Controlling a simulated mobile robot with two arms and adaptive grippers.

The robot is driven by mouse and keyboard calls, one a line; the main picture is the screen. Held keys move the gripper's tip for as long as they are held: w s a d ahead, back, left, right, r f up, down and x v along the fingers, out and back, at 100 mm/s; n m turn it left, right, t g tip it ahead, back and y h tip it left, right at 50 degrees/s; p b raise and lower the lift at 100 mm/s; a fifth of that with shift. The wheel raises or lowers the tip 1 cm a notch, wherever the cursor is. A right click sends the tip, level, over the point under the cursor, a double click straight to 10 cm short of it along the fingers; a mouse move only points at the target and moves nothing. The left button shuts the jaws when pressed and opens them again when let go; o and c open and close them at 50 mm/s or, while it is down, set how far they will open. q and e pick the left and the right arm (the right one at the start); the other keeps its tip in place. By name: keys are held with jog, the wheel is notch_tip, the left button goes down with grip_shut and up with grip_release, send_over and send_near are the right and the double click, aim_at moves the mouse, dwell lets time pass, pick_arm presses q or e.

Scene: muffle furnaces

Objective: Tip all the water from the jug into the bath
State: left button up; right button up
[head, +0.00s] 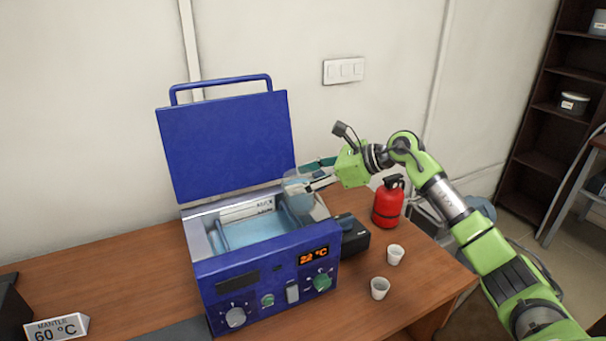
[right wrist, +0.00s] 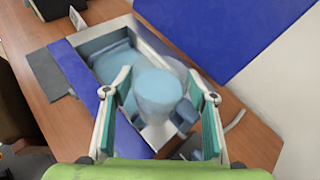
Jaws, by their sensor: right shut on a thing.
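The bath (head: 260,283) is a blue box with its lid (head: 226,143) standing open and a display reading 22 °C. Pale blue water shows in its basin. My right gripper (head: 312,178) is shut on the clear jug (head: 298,200), over the right end of the basin. In the right wrist view the jug (right wrist: 158,92) sits between the two green-padded fingers, with bluish water in it. The bath's blue edge (right wrist: 82,82) runs beside it. I cannot tell the jug's exact tilt or whether water is flowing. My left gripper is not in view.
A red bottle (head: 388,203) and a black device (head: 352,238) stand right of the bath. A "MANTLE 60 °C" sign (head: 56,328) is at front left.

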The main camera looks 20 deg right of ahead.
jog(key=shift+r, duration=0.1)
jog(key=shift+r+p, duration=0.15)
jog(key=shift+p, duration=0.3)
jog(key=shift+h, duration=0.3)
dwell(0.4)
jog(key=shift+a+n+h+p, duration=0.1)
jog(key=shift+n+h+p, duration=0.2)
jog(key=shift+p, duration=0.2)
jog(key=shift+r, duration=0.1)
dwell(0.3)
